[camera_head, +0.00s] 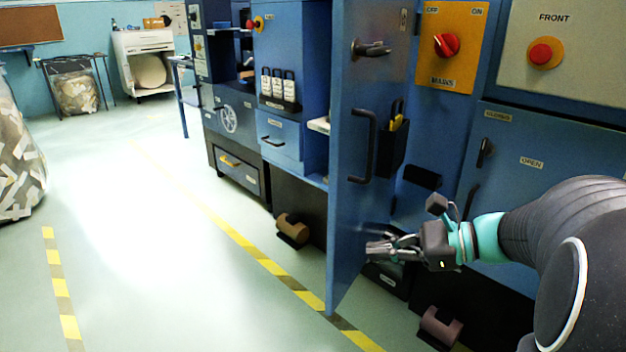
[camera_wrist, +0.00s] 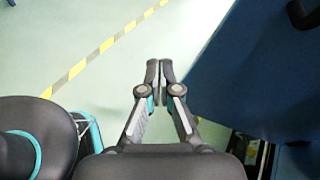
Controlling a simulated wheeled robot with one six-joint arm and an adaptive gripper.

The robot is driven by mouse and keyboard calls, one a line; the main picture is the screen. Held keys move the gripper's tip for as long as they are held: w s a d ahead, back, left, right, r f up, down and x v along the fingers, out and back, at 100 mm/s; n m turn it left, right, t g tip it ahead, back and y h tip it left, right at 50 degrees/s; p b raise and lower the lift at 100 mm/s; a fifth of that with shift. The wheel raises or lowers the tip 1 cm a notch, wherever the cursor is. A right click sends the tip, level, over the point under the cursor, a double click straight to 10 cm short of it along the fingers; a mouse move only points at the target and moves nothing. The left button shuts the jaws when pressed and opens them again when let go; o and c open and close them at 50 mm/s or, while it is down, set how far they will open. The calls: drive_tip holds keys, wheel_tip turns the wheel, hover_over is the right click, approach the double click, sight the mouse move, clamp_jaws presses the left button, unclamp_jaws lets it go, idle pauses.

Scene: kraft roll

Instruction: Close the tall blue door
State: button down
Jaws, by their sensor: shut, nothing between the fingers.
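The tall blue door (camera_head: 350,215) stands open, jutting out from the blue cabinet toward the floor's yellow-striped line. The face I see carries a dark bar handle (camera_head: 362,146) and a lever (camera_head: 371,48) above it. My gripper (camera_head: 372,248) is shut and empty, in front of the door's lower part and below the bar handle. In the wrist view the closed fingertips (camera_wrist: 158,70) point over the floor, just left of the blue door panel (camera_wrist: 255,65). I cannot tell whether they touch it. The arm hides part of the cabinet behind.
A control panel with a red knob (camera_head: 447,45) and a red button (camera_head: 541,54) are right of the door. Brown rolls sit low by the cabinet, one left (camera_head: 292,229) and one right (camera_head: 440,325). The floor (camera_head: 140,240) at left is open.

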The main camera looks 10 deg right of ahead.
drive_tip(key=w+d+r+m+t+y, duration=0.1)
drive_tip(key=w+d+r+m+t, duration=0.15)
drive_tip(key=d, duration=0.25)
drive_tip(key=w+d+r+m+t, duration=0.1)
drive_tip(key=d+m+t, duration=0.2)
drive_tip(key=d, duration=0.1)
approach(345, 194)
drive_tip(key=shift+y, duration=0.3)
drive_tip(key=x, duration=0.7)
drive_tip(key=shift+w+a+f, duration=0.1)
